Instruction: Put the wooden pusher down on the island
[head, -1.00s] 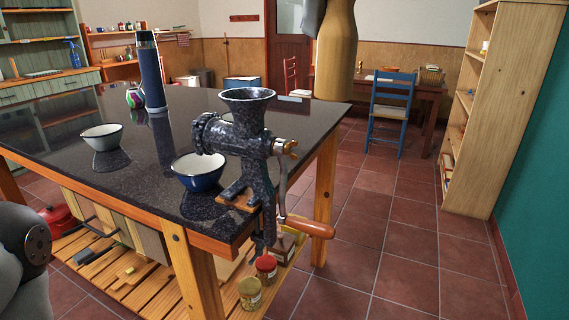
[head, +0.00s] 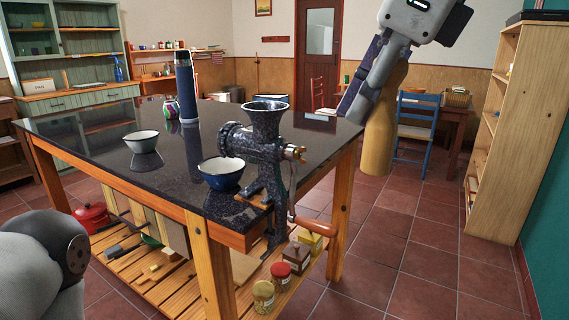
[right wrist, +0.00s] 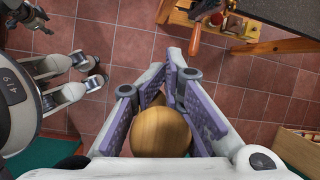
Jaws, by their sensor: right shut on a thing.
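My right gripper (head: 380,84) is shut on the wooden pusher (head: 378,138), a smooth pale-brown wooden piece hanging with its thick part downward. It is held just beyond the right edge of the island (head: 95,155), over the floor side. The island has a dark glossy top and wooden legs. In the right wrist view the pusher's rounded end (right wrist: 160,132) shows between the purple-padded fingers (right wrist: 165,95).
A speckled meat grinder (head: 266,150) with a crank is clamped at the island's near corner. The far right of the top looks clear.

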